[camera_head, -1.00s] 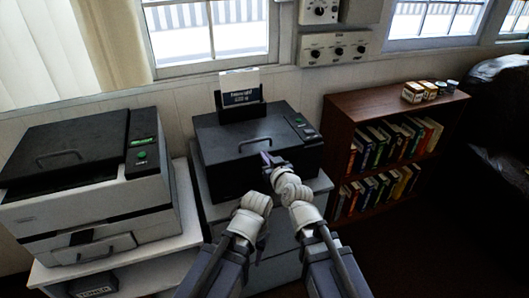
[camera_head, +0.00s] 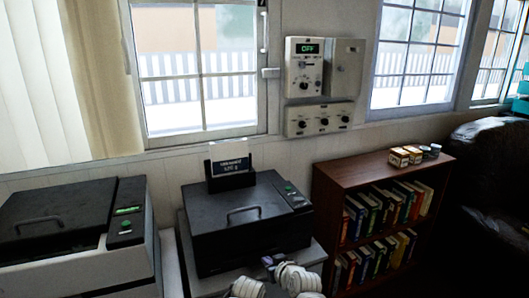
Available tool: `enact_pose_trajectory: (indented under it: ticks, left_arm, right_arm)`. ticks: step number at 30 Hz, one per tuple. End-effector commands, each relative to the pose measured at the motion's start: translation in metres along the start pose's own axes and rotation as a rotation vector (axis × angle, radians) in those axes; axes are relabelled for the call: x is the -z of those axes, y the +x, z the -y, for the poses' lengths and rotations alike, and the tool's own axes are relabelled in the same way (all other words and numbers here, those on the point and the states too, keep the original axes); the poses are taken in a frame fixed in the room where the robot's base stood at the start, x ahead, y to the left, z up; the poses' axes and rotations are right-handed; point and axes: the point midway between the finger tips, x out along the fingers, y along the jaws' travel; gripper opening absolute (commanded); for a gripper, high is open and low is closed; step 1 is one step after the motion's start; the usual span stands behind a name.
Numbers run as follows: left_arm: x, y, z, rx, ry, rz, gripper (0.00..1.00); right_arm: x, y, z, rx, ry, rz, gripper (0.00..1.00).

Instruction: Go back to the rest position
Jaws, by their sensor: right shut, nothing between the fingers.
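My right gripper (camera_head: 268,262) shows small at the bottom of the head view, in front of the middle black-lidded machine (camera_head: 225,262). Its fingers are shut with nothing between them. White wrist joints of my arms show at the bottom edge. My left gripper's fingers are not visible. The rest of both arms is cut off by the frame.
A control box (camera_head: 304,66) reading OFF, a grey box (camera_head: 346,68) and a knob panel (camera_head: 319,119) hang on the wall. A printer (camera_head: 100,268) stands left. A brown bookshelf (camera_head: 335,180) with books stands right, small boxes (camera_head: 405,156) on top.

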Motion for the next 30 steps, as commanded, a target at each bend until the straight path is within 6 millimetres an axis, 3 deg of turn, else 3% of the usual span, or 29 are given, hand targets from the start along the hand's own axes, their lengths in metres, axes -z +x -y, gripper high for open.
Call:
enact_pose_trajectory:
  ticks: [3,6,15,21,30]
  left_arm:
    - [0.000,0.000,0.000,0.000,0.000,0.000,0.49]
    - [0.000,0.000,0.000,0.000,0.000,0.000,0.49]
    - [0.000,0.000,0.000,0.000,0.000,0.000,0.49]
    - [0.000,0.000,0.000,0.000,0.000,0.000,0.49]
    - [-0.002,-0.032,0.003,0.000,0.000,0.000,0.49]
  right_arm:
    - [-0.057,-0.009,-0.029,-0.026,0.058,0.260,0.00]
    - [-0.094,-0.025,-0.048,-0.061,0.111,0.439,0.00]
    - [-0.160,-0.078,-0.084,-0.176,0.243,0.790,0.00]
    - [-0.188,-0.115,-0.100,-0.261,0.327,0.972,0.00]
    - [-0.163,-0.130,-0.040,-0.209,0.181,1.044,0.00]
